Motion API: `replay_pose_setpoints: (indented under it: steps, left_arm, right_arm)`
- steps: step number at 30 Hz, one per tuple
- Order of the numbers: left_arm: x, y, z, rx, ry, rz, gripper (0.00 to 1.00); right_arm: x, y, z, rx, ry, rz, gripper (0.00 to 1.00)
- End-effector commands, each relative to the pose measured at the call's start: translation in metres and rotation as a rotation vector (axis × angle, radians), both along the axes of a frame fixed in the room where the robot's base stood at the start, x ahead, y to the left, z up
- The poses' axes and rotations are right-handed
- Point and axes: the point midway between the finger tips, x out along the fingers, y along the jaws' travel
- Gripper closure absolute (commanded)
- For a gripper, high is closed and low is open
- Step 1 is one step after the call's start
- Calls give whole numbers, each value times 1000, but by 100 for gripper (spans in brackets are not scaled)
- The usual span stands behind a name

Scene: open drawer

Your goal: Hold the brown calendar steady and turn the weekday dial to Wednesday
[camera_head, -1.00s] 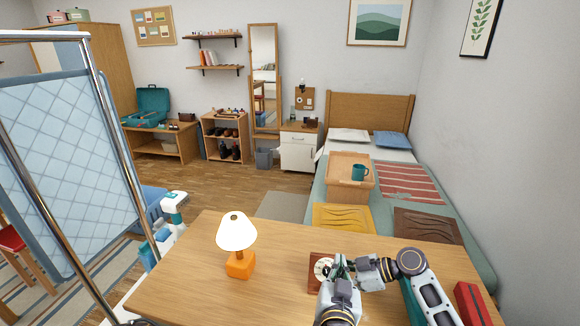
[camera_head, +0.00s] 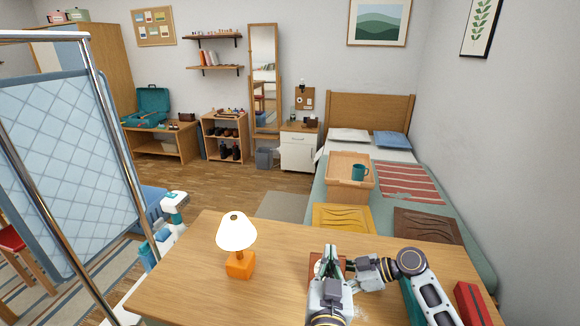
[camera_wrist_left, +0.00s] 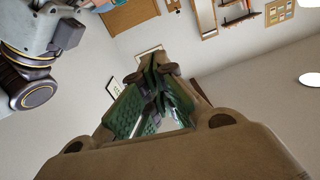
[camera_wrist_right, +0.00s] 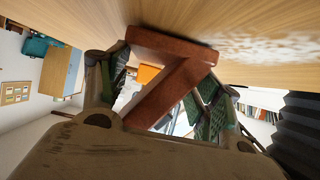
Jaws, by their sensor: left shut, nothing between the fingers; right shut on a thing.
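The brown calendar (camera_head: 313,261) stands on the wooden table, mostly hidden in the head view by my grippers. Its reddish-brown side frame (camera_wrist_right: 172,92) fills the middle of the right wrist view. My right gripper (camera_wrist_right: 163,82) is shut on that frame; in the head view the gripper is at the calendar's right. My left gripper (camera_head: 331,251) is shut and empty, in front of or above the calendar in the head view. Its fingers (camera_wrist_left: 158,68) meet with nothing between them in the left wrist view. The weekday dial and its setting cannot be read.
An orange lamp (camera_head: 239,262) with a white shade stands left of the calendar. A red box (camera_head: 471,302) lies at the table's right edge. The table (camera_head: 190,285) is clear around the lamp. A bed with a tray and mug lies behind.

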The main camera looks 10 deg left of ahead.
Motion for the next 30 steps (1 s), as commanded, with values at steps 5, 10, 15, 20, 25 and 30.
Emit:
replay_pose_setpoints:
  steps: [5,10,15,20,25,30]
  left_arm:
    - [12,11,15,-16,-63,19,100]
    - [22,20,30,-32,-125,32,100]
    - [32,30,45,-46,-186,47,100]
    - [40,39,60,-59,-244,55,100]
    - [48,49,77,-70,-306,65,100]
    - [54,58,94,-80,-370,70,100]
  right_arm:
    - [0,0,1,1,-1,0,49]
    - [0,0,1,1,-1,0,49]
    - [0,0,1,1,-1,0,49]
    - [0,0,1,1,-1,0,49]
    - [0,0,1,1,-1,0,49]
    - [0,0,1,1,-1,0,49]
